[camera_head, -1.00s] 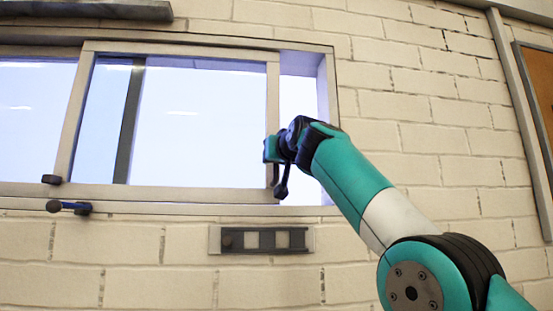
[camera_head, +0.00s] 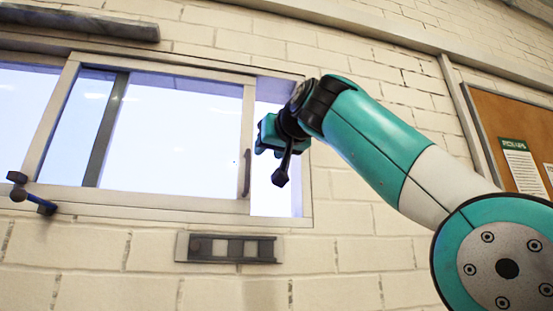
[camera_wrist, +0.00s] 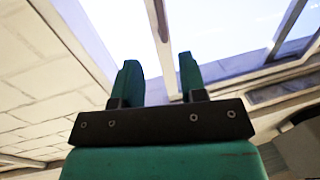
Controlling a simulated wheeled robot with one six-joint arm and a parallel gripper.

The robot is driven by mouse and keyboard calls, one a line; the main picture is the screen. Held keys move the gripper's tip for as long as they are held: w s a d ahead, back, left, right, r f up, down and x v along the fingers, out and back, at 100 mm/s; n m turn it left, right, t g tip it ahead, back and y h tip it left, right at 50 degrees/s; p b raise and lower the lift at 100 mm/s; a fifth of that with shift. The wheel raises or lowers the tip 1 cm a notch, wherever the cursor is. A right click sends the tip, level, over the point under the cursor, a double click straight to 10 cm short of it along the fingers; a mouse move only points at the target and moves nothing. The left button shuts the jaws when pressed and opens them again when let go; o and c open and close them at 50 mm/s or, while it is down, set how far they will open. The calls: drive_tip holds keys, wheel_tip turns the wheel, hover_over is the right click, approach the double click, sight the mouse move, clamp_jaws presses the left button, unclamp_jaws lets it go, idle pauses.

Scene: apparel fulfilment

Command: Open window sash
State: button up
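The window sash (camera_head: 248,112) is a pale-framed sliding pane. It stands away from the right jamb, with a bright vertical gap (camera_head: 272,190) between them. A dark upright pull handle (camera_head: 247,173) is on its right stile. My gripper (camera_head: 261,138) is in front of the gap, just right of the stile, and looks clear of the handle. In the wrist view my gripper (camera_wrist: 161,78) has its two teal fingers apart with nothing gripped. A pale frame bar (camera_wrist: 162,45) shows beyond the fingers, between them in the picture.
A dark-framed wall plate (camera_head: 230,248) is under the sill. A long rail (camera_head: 80,22) is above the window. A cork board (camera_head: 510,145) hangs on the brick wall at right.

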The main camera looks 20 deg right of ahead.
drive_tip(key=shift+s+d, duration=0.15)
drive_tip(key=shift+s, duration=0.65)
drive_tip(key=shift+s+d, duration=0.15)
drive_tip(key=shift+s, duration=0.65)
